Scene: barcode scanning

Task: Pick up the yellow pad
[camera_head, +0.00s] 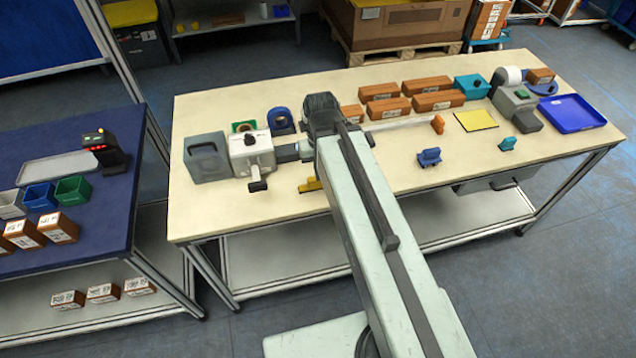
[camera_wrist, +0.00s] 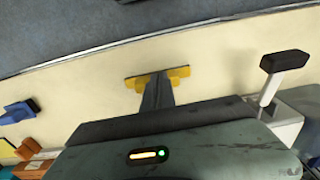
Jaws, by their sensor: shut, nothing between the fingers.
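The yellow pad (camera_head: 475,120) is a flat square lying on the right part of the cream table, well to the right of my arm's wrist. That bracket stands near the table's front edge in the head view (camera_head: 310,186). My arm hides the fingertips there.
A white device with a black handle (camera_head: 250,152) stands left of my wrist. Brown boxes (camera_head: 388,107) lie behind the middle. A blue bracket (camera_head: 429,157), an orange piece (camera_head: 438,124), a teal bracket (camera_head: 507,144) and a blue tray (camera_head: 572,112) surround the pad's area.

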